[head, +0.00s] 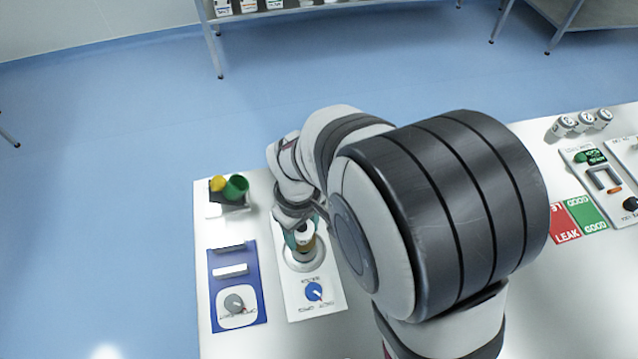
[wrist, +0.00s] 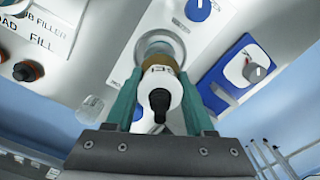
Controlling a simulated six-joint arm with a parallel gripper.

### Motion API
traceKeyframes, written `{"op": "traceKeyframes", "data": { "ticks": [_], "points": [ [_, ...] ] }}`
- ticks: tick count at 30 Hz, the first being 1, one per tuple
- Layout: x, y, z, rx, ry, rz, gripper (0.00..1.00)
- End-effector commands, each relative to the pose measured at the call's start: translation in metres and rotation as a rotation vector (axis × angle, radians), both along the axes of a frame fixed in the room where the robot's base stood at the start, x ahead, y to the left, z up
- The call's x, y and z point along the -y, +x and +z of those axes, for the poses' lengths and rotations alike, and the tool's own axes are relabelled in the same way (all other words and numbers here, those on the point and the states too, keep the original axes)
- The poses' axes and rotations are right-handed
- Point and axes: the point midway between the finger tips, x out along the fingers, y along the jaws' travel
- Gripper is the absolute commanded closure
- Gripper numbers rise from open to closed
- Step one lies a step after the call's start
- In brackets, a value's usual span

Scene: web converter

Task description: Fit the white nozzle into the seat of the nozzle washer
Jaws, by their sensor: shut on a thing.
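The white nozzle (wrist: 161,82) has a black tip and a tan collar, and dark lettering on its side. My gripper (wrist: 160,92) is shut on it, with one teal finger on each side. In the wrist view the black tip points toward the camera and the collar faces the round metallic seat (wrist: 158,45). In the head view the nozzle (head: 305,237) is held over the seat (head: 303,262) of the white washer panel (head: 322,306). The nozzle covers part of the seat, so I cannot tell whether they touch.
A blue knob (head: 314,291) is on the washer panel near the seat. A blue panel with a grey knob (head: 235,303) lies to the left. A holder with yellow and green pieces (head: 230,190) stands behind it. Red and green cards (head: 577,220) lie at the right.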

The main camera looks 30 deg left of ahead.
Motion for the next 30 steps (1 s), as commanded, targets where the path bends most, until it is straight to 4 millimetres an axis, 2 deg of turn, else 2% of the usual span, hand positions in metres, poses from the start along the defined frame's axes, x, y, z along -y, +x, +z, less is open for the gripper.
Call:
{"op": "traceKeyframes", "data": {
  "ticks": [30],
  "points": [
    [0.000, 0.000, -0.018, -0.001, -0.001, -0.001, 1.00]
  ]
}}
